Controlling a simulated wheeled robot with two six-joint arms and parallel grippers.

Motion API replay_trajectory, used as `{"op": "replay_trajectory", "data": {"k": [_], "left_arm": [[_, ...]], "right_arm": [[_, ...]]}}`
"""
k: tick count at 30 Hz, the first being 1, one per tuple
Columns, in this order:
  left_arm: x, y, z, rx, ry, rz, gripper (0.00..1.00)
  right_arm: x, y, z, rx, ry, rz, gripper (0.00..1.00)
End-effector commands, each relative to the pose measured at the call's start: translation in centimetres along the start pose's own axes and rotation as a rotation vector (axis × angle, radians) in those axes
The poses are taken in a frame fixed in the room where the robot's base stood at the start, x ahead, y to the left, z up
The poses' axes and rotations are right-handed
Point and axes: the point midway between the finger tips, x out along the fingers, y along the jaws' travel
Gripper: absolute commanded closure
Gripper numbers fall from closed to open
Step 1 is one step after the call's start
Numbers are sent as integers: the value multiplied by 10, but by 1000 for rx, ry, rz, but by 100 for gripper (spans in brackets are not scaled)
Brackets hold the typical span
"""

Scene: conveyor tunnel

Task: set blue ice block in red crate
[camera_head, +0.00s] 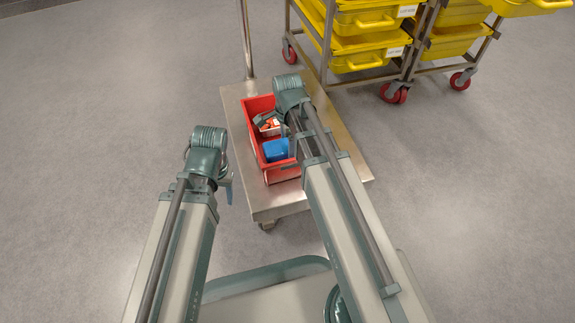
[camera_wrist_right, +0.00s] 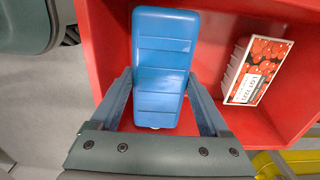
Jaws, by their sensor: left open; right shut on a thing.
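The blue ice block (camera_wrist_right: 163,62) is between the two fingers of my right gripper (camera_wrist_right: 165,85), which is shut on it. In the head view the block (camera_head: 275,150) shows within the outline of the red crate (camera_head: 283,176), towards its near end. The crate floor and walls (camera_wrist_right: 104,30) surround it in the right wrist view. I cannot tell whether the block touches the crate floor. My left gripper (camera_head: 228,188) is open and empty, outside the crate to its left; its fingers are mostly hidden by the wrist.
A punnet with a red printed label (camera_wrist_right: 258,70) lies in the crate beside the block. The crate stands on a steel cart (camera_head: 335,150) with an upright post. A rack of yellow bins (camera_head: 365,22) on red wheels stands behind. Open floor lies left and right.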

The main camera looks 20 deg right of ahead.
Motion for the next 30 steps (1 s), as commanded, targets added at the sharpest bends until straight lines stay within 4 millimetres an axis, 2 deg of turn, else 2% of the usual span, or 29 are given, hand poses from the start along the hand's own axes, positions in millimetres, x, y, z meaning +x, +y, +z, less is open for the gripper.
{"op": "replay_trajectory", "data": {"k": [1,11,21,30], "left_arm": [[16,2,-1,-2,0,0,43],[22,2,-2,-1,1,0,43],[63,6,-4,-1,4,0,43],[63,6,-4,-1,4,0,43]], "right_arm": [[16,0,0,0,0,0,100],[22,0,0,0,0,0,100],[64,0,0,0,0,0,100],[64,0,0,0,0,0,100]]}}
